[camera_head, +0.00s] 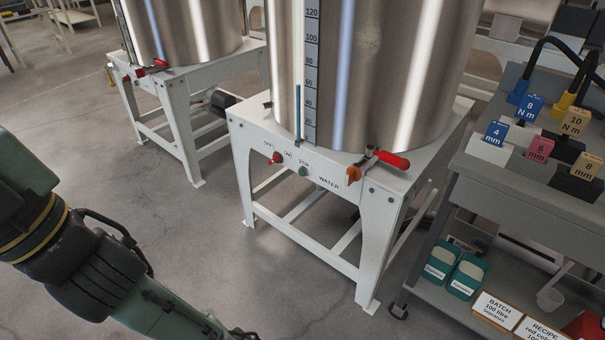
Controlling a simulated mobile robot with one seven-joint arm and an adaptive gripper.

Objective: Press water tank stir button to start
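The water tank (385,70) is a large steel cylinder on a white stand (380,215) whose front is labelled WATER. On that front panel are a red button (277,158) and, to its right, a green button (303,171). Small labels sit above them; they look like OFF, ON and STIR but are hard to read. Whether either button is pressed cannot be told. My arm comes in at the lower left, and its far end runs out of the bottom edge, so my gripper is not visible.
A red-handled valve (393,160) juts out above the orange knob. A second tank (185,30) on a white stand is at the back left. A grey cart (520,175) with coloured labelled blocks stands close on the right.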

